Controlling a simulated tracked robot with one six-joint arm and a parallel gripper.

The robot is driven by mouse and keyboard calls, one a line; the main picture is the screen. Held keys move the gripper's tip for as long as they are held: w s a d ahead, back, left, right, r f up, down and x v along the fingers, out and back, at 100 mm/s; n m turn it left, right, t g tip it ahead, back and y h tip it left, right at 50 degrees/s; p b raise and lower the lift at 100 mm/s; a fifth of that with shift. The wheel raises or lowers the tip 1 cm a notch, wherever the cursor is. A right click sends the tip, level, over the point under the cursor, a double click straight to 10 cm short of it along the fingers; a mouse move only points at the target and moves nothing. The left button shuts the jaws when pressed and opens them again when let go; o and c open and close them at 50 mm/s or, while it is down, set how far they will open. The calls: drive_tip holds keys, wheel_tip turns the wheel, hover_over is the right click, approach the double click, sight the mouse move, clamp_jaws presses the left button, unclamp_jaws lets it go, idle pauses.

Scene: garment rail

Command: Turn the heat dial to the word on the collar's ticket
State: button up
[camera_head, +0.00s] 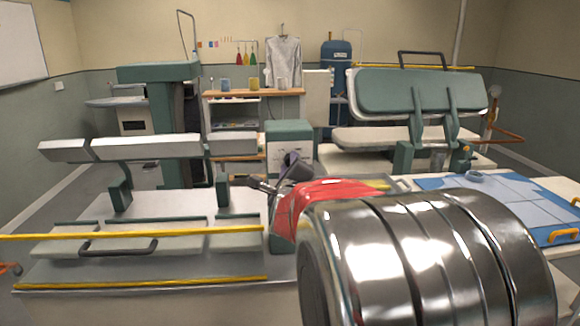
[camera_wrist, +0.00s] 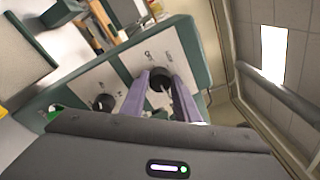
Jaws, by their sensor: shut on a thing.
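A black dial (camera_wrist: 161,75) sits on a white panel (camera_wrist: 118,82) with a green surround in the wrist view. My gripper (camera_wrist: 161,82) has its two purple fingers shut on this dial, one on each side. A second dark dial (camera_wrist: 103,103) is on the same panel to the left, apart from the fingers. Small marks show around the dials, but I cannot read them or tell the dial setting. In the head view, my shiny arm covers the right foreground. I cannot make out a collar's ticket or its word.
A press with a green padded head (camera_head: 412,91) stands at the back right. A blue board (camera_head: 548,218) with pale blue cloth lies at the right. A long white press (camera_head: 148,147) with yellow rails fills the left. A grey shirt (camera_head: 283,62) hangs at the back.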

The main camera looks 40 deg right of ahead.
drive_tip(key=shift+f, duration=0.4)
drive_tip(key=o, duration=1)
drive_tip(key=shift+r, duration=0.25)
drive_tip(key=shift+o, duration=0.2)
drive_tip(key=v, duration=1.3)
drive_tip(key=shift+s+a, duration=0.25)
drive_tip(key=shift+s, duration=0.1)
